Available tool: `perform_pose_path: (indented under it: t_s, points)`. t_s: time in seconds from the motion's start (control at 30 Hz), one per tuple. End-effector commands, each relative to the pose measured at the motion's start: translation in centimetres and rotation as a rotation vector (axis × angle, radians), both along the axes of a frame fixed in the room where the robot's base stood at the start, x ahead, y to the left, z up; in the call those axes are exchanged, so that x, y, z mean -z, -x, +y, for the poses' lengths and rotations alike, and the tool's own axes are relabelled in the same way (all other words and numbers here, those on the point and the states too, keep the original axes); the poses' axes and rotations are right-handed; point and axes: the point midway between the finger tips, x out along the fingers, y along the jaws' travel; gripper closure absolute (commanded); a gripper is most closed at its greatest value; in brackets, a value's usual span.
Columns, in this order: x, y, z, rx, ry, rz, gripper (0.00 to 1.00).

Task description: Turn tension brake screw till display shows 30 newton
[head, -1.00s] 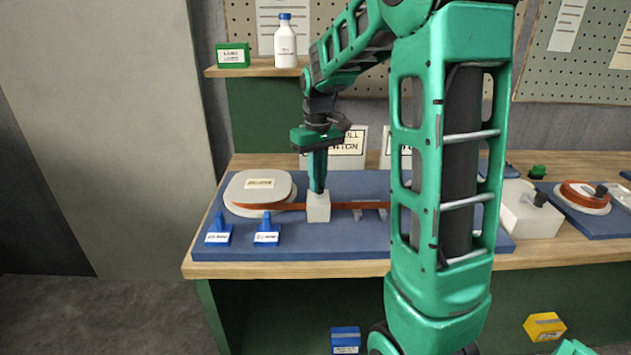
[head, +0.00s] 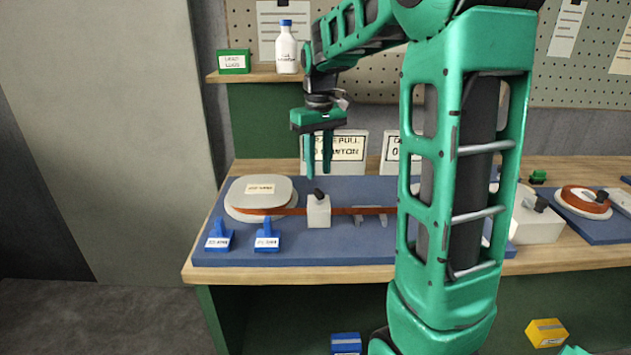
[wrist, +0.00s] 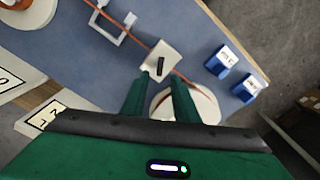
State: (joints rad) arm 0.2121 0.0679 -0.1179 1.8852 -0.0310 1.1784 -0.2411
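The tension brake is a small white block with a black screw (head: 319,195) on its top, standing on the blue board (head: 290,247) with the copper-coloured wire running through it. In the wrist view the screw (wrist: 160,66) shows as a dark bar set at a slant on the white block (wrist: 155,58). My gripper (head: 319,176) is open and empty. Its two green fingers point down, above and apart from the screw. The display (head: 345,147) behind the board reads something like "PULL" and "NEWTON"; its number is partly hidden by my fingers, so I cannot read it fully.
A wire spool (head: 285,190) stands left of the brake. Two blue labelled blocks (head: 218,236) (head: 267,236) stand at the front left of the board. A second display (head: 390,150) is partly hidden behind my arm. A shelf (head: 250,73) holds a bottle and a green box.

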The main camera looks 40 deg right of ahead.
Motion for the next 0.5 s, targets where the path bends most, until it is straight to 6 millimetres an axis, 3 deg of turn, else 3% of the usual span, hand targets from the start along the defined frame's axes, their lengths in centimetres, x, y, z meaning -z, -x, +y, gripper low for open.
perform_pose_path:
  t_s: [0.2,0.5]
  points:
    - [-3.4,-0.1,0.0,0.0,0.001,-0.002,0.73]
    - [-4.7,0.0,0.0,0.001,0.0,0.001,0.73]
